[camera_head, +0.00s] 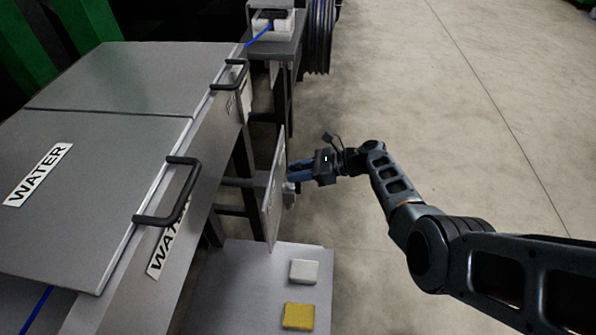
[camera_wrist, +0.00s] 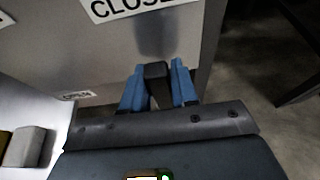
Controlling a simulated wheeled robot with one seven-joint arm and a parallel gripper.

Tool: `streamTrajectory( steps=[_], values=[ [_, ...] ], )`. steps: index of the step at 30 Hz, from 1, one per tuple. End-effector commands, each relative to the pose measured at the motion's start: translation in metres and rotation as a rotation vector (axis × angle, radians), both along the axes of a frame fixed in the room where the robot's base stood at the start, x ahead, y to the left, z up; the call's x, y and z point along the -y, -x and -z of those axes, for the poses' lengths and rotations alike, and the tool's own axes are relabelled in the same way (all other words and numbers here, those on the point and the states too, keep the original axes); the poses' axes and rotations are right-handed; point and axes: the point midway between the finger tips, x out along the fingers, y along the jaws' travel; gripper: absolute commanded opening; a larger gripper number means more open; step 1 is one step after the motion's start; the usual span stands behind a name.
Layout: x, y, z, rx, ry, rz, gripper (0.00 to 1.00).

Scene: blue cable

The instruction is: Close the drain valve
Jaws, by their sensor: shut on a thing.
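A grey upright panel (camera_head: 274,195) stands at the side of the water tank. In the wrist view the panel (camera_wrist: 60,55) carries a white label (camera_wrist: 128,8) reading "CLOSE", cut off by the frame's top edge, and a smaller label (camera_wrist: 77,95) at lower left that I cannot read clearly. My gripper (camera_head: 292,168) is at the panel's right side. In the wrist view its blue fingers are shut on a dark valve handle (camera_wrist: 157,82) in front of the panel. A light grey fitting (camera_head: 291,188) shows just below the fingers. The handle's far end is hidden.
The tank lids (camera_head: 95,150) with black handles (camera_head: 170,195) lie to the left. A low shelf (camera_head: 240,290) below holds a white block (camera_head: 304,271) and a yellow block (camera_head: 298,316). A black hose coil (camera_head: 318,35) hangs at the back. The floor on the right is clear.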

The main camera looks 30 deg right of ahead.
Motion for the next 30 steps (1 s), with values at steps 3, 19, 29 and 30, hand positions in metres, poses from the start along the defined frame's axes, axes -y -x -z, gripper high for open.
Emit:
streamTrajectory(
  steps=[3,19,29,30],
  values=[
    [0.001,0.0,0.001,-0.003,0.0,0.004,0.0],
    [0.004,0.002,-0.002,0.001,0.001,0.003,0.49],
    [0.041,0.029,-0.02,0.0,0.001,0.005,0.49],
    [0.046,0.032,-0.022,0.0,0.002,0.006,0.49]
  ],
)
